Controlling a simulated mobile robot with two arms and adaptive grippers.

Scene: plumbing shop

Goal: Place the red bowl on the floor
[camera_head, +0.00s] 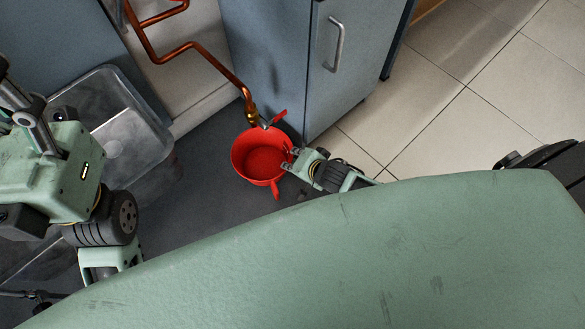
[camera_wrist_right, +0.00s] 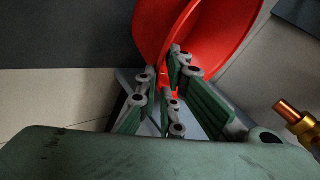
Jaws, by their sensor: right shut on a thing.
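The red bowl (camera_head: 262,158) is in the middle of the head view, above the dark grey floor (camera_head: 205,190) and just below the end of a copper pipe. I cannot tell whether its base touches the floor. My right gripper (camera_head: 291,160) is shut on the bowl's right rim. In the right wrist view the bowl (camera_wrist_right: 190,30) fills the top, with the fingers (camera_wrist_right: 172,85) at its wall. The bowl looks empty inside. My left arm is at the left edge of the head view; its fingertips cannot be made out.
A copper pipe (camera_head: 188,47) with a brass valve and red handle (camera_head: 279,118) ends over the bowl. A blue-grey cabinet (camera_head: 270,60) stands behind it. Pale tiled floor (camera_head: 440,110) lies open at right.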

